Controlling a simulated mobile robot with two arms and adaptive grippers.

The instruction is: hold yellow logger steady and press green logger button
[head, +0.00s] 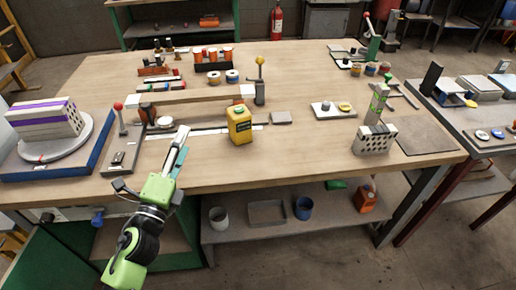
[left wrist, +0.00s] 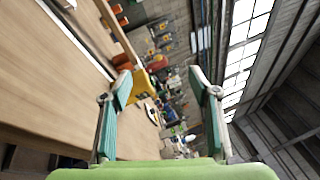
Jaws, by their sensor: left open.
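The yellow logger (head: 239,127), a boxy yellow body with a dark label, stands upright near the middle of the workbench; part of something yellow (left wrist: 144,86) shows between the fingers in the left wrist view. My right gripper is out of view.
A yellow-knobbed lever (head: 260,80) stands behind the yellow logger. A long wooden bar (head: 190,96) and a red-knobbed lever (head: 121,119) are behind my left gripper. A white plate with small parts (head: 333,110) lies left of the green logger. The front middle of the bench (head: 300,160) is clear.

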